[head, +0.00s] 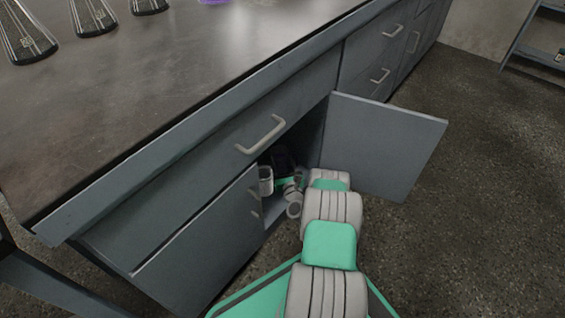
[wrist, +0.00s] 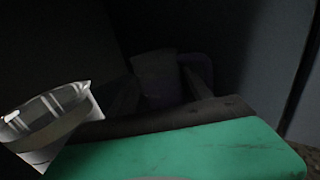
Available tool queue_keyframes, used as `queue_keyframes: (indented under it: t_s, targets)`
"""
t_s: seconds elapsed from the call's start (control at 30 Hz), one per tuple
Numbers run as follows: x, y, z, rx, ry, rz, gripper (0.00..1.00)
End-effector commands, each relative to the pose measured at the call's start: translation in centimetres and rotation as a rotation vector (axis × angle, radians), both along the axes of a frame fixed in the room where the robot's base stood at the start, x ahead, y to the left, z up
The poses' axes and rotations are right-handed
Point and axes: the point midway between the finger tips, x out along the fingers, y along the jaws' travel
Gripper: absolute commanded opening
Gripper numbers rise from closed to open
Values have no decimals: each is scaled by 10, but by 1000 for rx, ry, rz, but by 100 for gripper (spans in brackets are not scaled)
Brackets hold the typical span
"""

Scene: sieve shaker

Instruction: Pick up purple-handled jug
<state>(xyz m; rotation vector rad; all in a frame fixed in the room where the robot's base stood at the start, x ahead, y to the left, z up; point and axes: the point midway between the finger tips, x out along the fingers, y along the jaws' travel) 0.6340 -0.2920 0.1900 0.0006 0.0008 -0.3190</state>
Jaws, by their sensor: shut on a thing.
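The purple-handled jug (wrist: 156,75) is a dim, dark shape inside the dark cabinet, near the middle of the wrist view. Its faint purple handle (wrist: 202,64) is on its right side. My gripper (wrist: 193,80) reaches the handle side of the jug and is shut on it. The green gripper body fills the bottom of the wrist view. How the fingers lie on the handle is hard to see in the dark. In the head view my arm reaches into the cabinet and the jug cannot be made out clearly.
A clear beaker (wrist: 52,122) stands close at left of my gripper; a pale container (head: 265,181) shows at the cabinet opening. The open cabinet door (head: 385,145) is right of my arm.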

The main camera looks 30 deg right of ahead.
Motion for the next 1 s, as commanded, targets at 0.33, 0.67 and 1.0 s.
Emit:
queue_keyframes:
  t_s: [0.33, 0.67, 1.0]
  targets:
    - [1, -1, 33, -2, -3, -1, 0]
    - [1, -1, 73, -1, -3, -1, 0]
    - [1, -1, 96, -2, -3, -1, 0]
